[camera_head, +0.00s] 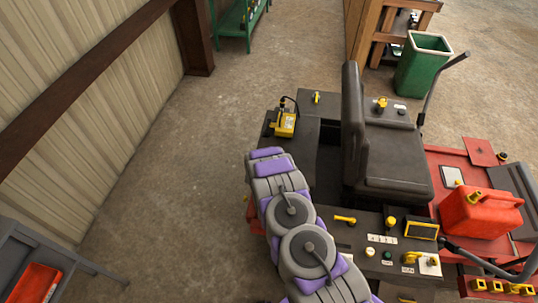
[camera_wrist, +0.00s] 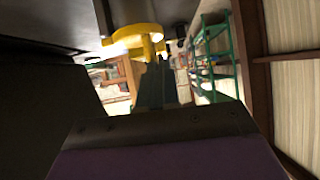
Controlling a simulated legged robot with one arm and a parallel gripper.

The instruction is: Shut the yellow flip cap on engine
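In the wrist view a bright yellow round part (camera_wrist: 138,38), which looks like the flip cap, juts from a dark surface at the upper middle. Whether its lid stands open or shut is unclear. My gripper (camera_wrist: 160,88) shows as a narrow dark finger shape just below the yellow part in the picture. They overlap there, and I cannot tell if they touch. The gap between the fingers does not show clearly. In the head view my purple and grey arm reaches to the left side of the red and black machine (camera_head: 445,158), and the gripper is hidden.
The machine carries a black seat (camera_head: 388,155), a yellow box (camera_head: 285,123), a yellow lever (camera_head: 345,219) and a red fuel can (camera_head: 480,213). A green bin (camera_head: 422,65) stands behind it. Open floor lies left of the machine, up to the ribbed wall (camera_head: 90,90).

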